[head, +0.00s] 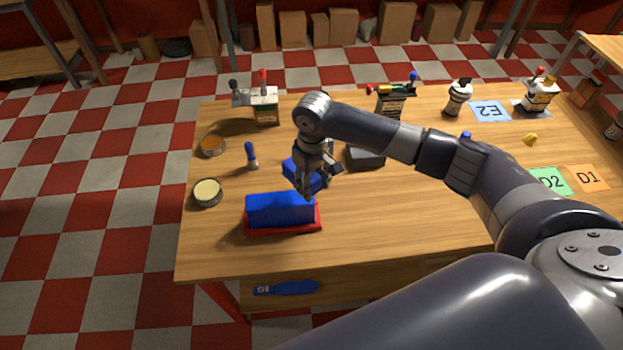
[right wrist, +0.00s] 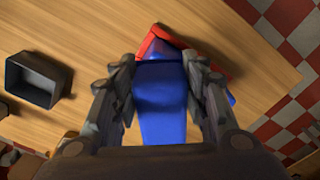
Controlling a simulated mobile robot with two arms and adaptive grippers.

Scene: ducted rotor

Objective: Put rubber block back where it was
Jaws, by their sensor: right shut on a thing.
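A blue block (head: 297,172), which looks like the rubber block, is between the fingers of my right gripper (head: 316,190). The right wrist view shows the same blue block (right wrist: 162,100) with a finger on each side, the gripper (right wrist: 160,95) shut on it. The fingers hide part of it in the head view. Just in front of it in the head view is a red tray (head: 283,230) with a larger blue block (head: 280,208) in it. The red tray also shows in the right wrist view (right wrist: 155,47), partly hidden behind the held block. My left gripper is not in view.
A dark open box (head: 366,158) stands right of the gripper. Two round tins (head: 207,193) (head: 212,146) and a blue-handled tool (head: 251,156) are to the left. Bottles and tool holders line the back. The table (head: 400,225) is clear right of the tray.

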